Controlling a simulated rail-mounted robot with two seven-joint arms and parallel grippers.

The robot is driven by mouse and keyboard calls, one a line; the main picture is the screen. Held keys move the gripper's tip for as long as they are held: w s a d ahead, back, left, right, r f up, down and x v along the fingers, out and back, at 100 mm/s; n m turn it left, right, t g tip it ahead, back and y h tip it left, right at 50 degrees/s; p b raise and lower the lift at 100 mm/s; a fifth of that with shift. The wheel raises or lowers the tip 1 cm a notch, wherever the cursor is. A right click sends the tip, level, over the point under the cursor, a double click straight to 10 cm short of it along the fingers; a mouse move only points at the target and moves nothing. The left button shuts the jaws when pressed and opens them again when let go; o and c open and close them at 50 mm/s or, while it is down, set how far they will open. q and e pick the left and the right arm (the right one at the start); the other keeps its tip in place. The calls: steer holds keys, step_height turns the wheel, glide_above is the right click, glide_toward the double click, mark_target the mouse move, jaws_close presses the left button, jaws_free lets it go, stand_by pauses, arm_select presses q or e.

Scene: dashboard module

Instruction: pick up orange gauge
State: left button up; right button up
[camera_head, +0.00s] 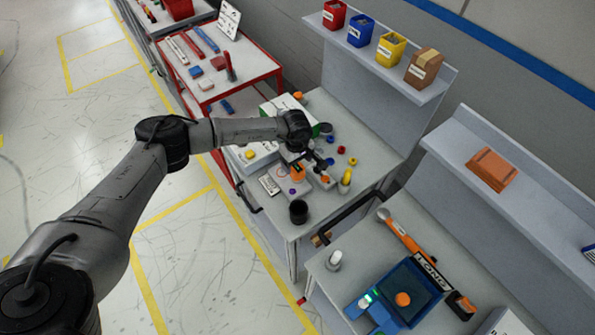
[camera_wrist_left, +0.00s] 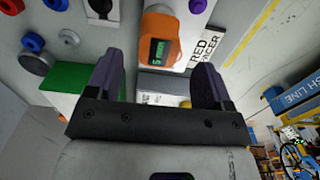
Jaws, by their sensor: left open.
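The orange gauge (camera_wrist_left: 158,48) shows in the left wrist view as an orange body with a small green-lit display, at top centre. An orange shape in the head view (camera_head: 298,173), beside my gripper on the middle workbench, looks like the same gauge. My left gripper (camera_wrist_left: 157,68) is open, with one dark finger on each side of the gauge in its own view. In the head view my left gripper (camera_head: 314,163) is over the workbench, partly hiding the small parts there. I cannot tell whether the fingers touch the gauge. My right gripper is not in view.
A black cup (camera_head: 298,212) stands near the workbench's front edge. Several small coloured rings and parts lie around the gripper, including a yellow part (camera_head: 346,177). A green box (camera_wrist_left: 75,85) is close to a finger in the wrist view. A shelf with bins (camera_head: 360,32) stands behind.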

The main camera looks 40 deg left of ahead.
mark_target(297, 167)
arm_select(q)
steer(key=shift+f+p, duration=0.3)
steer(key=shift+f, duration=2.4)
steer(key=shift+w, duration=0.1)
steer(key=c, duration=1.1)
steer(key=shift+r, duration=0.15)
steer(key=shift+c, duration=0.2)
